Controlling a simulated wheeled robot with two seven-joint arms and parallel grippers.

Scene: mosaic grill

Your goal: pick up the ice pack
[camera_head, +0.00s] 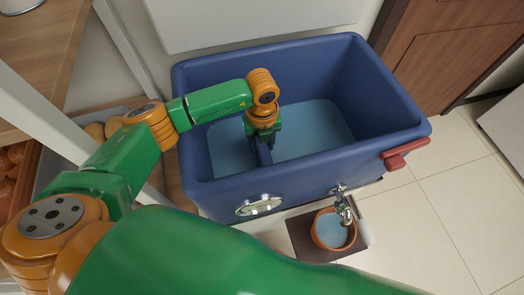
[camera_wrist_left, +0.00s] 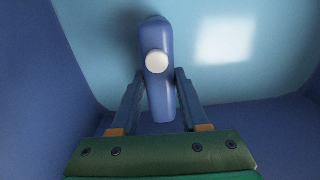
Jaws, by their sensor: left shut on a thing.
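The ice pack (camera_wrist_left: 160,95) is a slim blue block with a round white cap, seen in the left wrist view. My left gripper (camera_wrist_left: 160,108) has its two fingers closed on its sides and holds it inside the blue cooler (camera_head: 310,165). In the head view my left gripper (camera_head: 262,145) reaches down into the cooler, and the ice pack is mostly hidden beneath it. My right gripper is not seen in either view.
The cooler's high walls surround my left gripper, and its pale blue floor looks otherwise clear. A red handle (camera_head: 405,153) is on its right side. A small pot (camera_head: 332,230) stands below the tap (camera_head: 343,208) in front. Wooden shelves (camera_head: 35,55) stand at left.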

